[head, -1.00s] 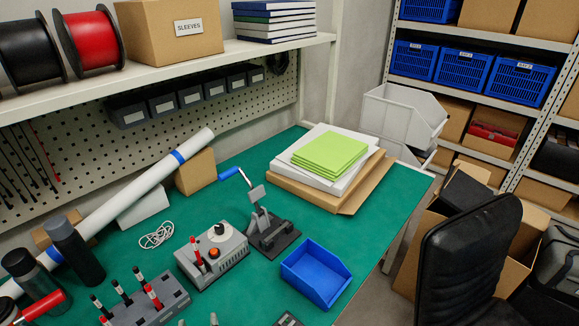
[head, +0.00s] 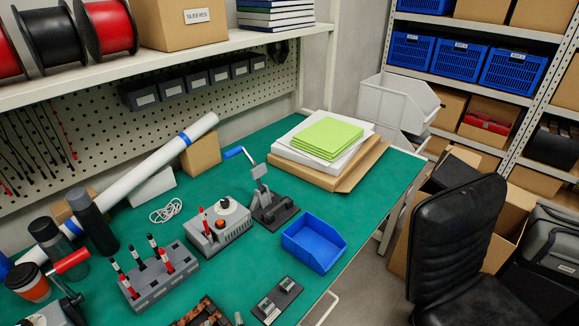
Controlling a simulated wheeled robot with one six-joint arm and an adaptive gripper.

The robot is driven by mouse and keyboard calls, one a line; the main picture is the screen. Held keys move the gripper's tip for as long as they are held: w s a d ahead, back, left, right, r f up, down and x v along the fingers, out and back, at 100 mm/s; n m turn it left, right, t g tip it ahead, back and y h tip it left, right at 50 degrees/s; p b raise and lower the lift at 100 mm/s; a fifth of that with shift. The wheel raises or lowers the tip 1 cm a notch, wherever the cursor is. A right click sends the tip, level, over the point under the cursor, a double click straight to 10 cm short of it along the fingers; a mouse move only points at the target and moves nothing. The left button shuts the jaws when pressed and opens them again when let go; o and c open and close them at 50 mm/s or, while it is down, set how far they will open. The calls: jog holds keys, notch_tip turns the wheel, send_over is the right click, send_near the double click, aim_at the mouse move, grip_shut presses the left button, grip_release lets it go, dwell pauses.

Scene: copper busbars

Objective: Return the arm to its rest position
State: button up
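Only a small grey tip shows at the bottom edge of the head view, beside a dark tray of copper-coloured pieces (head: 203,312). It looks like a fingertip of my gripper (head: 238,318), but the rest of the gripper and arm is out of frame. I cannot tell how far apart the fingers are or whether they hold anything. The green bench top (head: 352,190) lies beyond.
A grey rack with red and black tools (head: 160,275), a control box (head: 218,232), a lever press (head: 272,205) and a blue bin (head: 314,245) stand on the bench. A black fixture (head: 277,302) lies at front. A black chair (head: 455,240) stands right.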

jog(key=s+d+f, duration=0.4)
jog(key=s+d, duration=0.1)
jog(key=d, duration=0.6)
jog(key=s+d+f, duration=0.4)
jog(key=s+d, duration=0.2)
jog(key=d, duration=0.4)
jog(key=s+d+r+m+h, duration=0.1)
jog(key=s+d+r, duration=0.2)
jog(key=s, duration=0.3)
jog(key=s+d+r+m+t+h, duration=0.1)
jog(key=s+d+r, duration=0.3)
jog(key=s+d, duration=0.1)
jog(key=s+d+r+m+t+h, duration=0.1)
jog(key=s+d+r+m, duration=0.1)
jog(key=s, duration=0.5)
jog(key=shift+s+d+r+h, duration=0.3)
jog(key=shift+d+r, duration=0.45)
jog(key=shift+d, duration=0.25)
